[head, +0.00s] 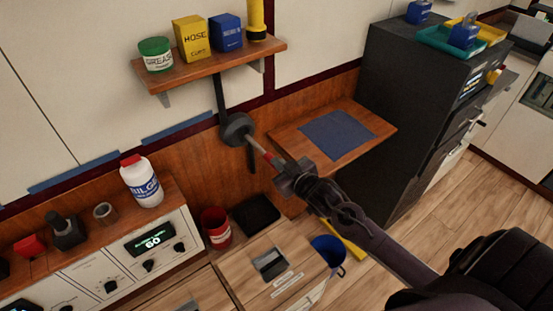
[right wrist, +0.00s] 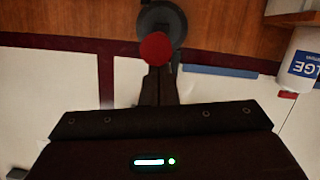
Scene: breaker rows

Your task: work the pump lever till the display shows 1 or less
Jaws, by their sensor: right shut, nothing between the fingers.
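The pump lever is on the wooden wall panel below the shelf. Its round dark hub (head: 236,127) carries a light rod that ends in a red grip (head: 271,159), slanting down to the right. My right gripper (head: 283,170) is at the red end of the lever. In the right wrist view the red end (right wrist: 153,47) appears just beyond the closed fingers (right wrist: 155,80), with the hub behind it. The gripper is shut with nothing between its fingers; whether it touches the grip I cannot tell. The display (head: 151,241) reads 60. My left gripper is out of view.
A white bottle (head: 141,182) stands on the console. A red can (head: 215,228) is below.

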